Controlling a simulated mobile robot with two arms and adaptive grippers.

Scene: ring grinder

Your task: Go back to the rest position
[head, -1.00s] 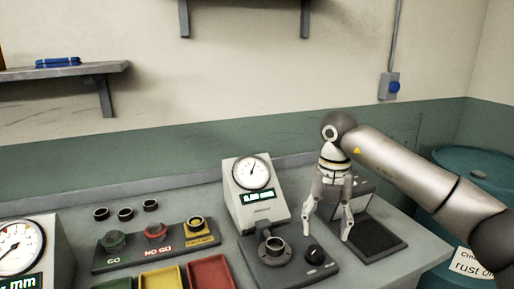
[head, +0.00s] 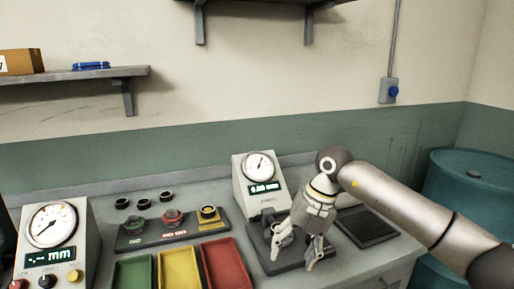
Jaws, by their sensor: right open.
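My right gripper (head: 291,262) is open and comes in from the right. It hangs over the front of the gauge station (head: 263,170), a grey unit with a round dial and a small lit display. The gripper and its wrist hide part of that station's dark base (head: 329,250). I see nothing between its fingers. I cannot tell whether the fingertips touch the base. My left gripper is not in view.
Green (head: 132,272), yellow (head: 180,268) and red (head: 226,262) trays lie at the front. Behind them is a GO/NO GO stand (head: 190,228) with several rings nearby. A second dial gauge (head: 52,228) stands at left. A teal drum (head: 470,190) stands at right.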

